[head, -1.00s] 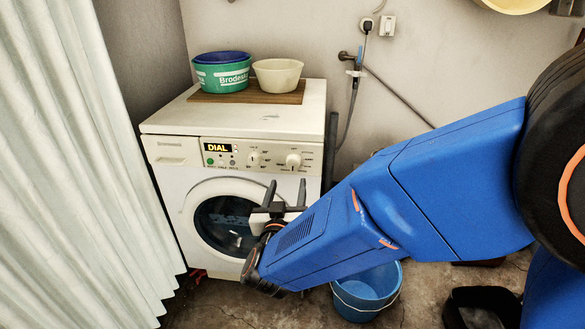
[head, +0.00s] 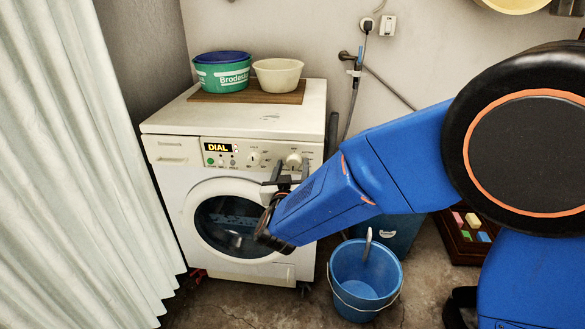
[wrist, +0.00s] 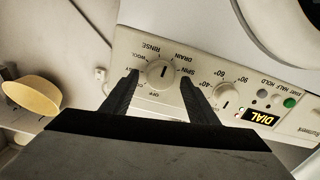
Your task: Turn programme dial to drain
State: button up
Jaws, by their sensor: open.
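The programme dial (wrist: 160,74) is a round cream knob on the washing machine's control panel. In the wrist view the panel is upside down, with RINSE, DRAIN, SPIN, WOOL and OFF printed around the dial. A small dark mark shows on the knob, but I cannot tell which label it points at. My gripper (wrist: 157,77) is open, its dark fingers to either side of the dial; I cannot tell if they touch it. In the head view the dial (head: 293,160) shows just above my gripper (head: 290,172). The panel display (head: 217,148) reads DIAL.
A second dial (wrist: 225,95) with temperature numbers sits close beside one finger. The round door (head: 232,222) is below the panel. Tubs (head: 222,75) stand on a board on top. A blue bucket (head: 365,283) stands on the floor at right; a pale curtain (head: 70,170) hangs at left.

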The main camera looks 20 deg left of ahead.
jog(key=c, duration=1)
jog(key=shift+m, duration=1.6)
jog(key=shift+c, duration=0.2)
jog(key=o, duration=1)
jog(key=shift+o, duration=0.2)
jog(key=v, duration=1.7)
jog(key=shift+s, duration=0.2)
jog(key=shift+w, duration=0.1)
